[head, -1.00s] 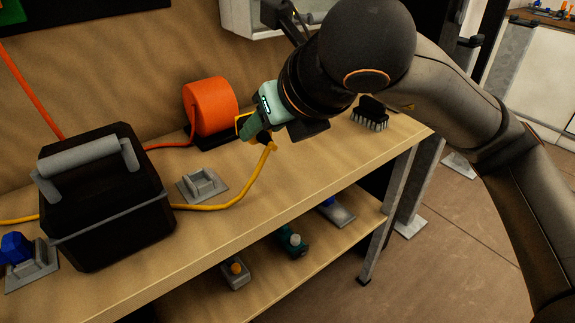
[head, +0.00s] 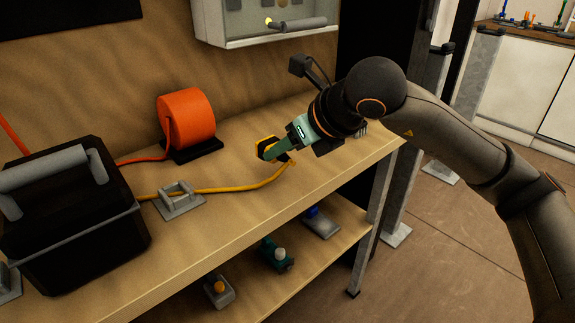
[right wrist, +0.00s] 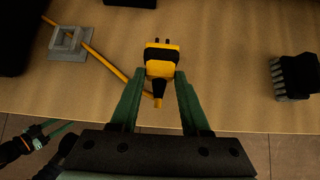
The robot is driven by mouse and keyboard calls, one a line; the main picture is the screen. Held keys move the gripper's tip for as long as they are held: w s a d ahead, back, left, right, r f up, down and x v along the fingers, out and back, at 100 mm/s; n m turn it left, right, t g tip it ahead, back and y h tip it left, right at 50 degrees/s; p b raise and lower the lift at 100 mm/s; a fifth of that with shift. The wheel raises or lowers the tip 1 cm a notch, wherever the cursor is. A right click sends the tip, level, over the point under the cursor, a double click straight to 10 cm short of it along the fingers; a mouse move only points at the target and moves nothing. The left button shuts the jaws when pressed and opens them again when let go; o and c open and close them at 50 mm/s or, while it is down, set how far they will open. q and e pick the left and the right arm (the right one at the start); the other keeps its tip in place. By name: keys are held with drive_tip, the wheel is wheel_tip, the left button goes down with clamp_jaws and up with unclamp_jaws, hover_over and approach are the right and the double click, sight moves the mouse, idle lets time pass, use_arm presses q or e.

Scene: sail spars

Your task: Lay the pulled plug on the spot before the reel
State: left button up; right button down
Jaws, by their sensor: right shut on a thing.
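My right gripper (head: 279,147) is shut on the yellow and black plug (head: 265,150) just above the bench top. In the right wrist view the plug (right wrist: 162,62) sits between the green fingertips (right wrist: 160,78), its two dark prongs pointing away. The orange reel (head: 188,122) stands on a black base, left of and behind the plug in the head view. No marking for the spot shows on the bare wood before the reel. A green and black part at the lower left of the right wrist view seems to be my left gripper (right wrist: 42,135); its jaws are unclear.
A yellow cord (head: 235,189) runs from the plug past a grey bracket (head: 180,200) towards a black box (head: 75,225). A black brush (right wrist: 295,77) lies to the right. A wall cabinet (head: 265,25) hangs behind. The lower shelf (head: 255,262) holds small items.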

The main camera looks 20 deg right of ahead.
drive_tip(key=f, duration=0.4)
drive_tip(key=shift+w+d, duration=0.2)
drive_tip(key=shift+d, duration=0.15)
use_arm(q)
drive_tip(key=shift+a+f, duration=0.1)
drive_tip(key=shift+f, duration=0.05)
drive_tip(key=shift+b, duration=0.3)
drive_tip(key=shift+w+r+t, duration=0.4)
drive_tip(key=shift+w+r, duration=0.2)
use_arm(e)
drive_tip(key=shift+f, duration=0.1)
drive_tip(key=shift+c, duration=1.9)
unclamp_jaws()
use_arm(q)
drive_tip(key=shift+w+r, duration=0.15)
drive_tip(key=shift+w, duration=0.05)
drive_tip(key=shift+s, duration=0.15)
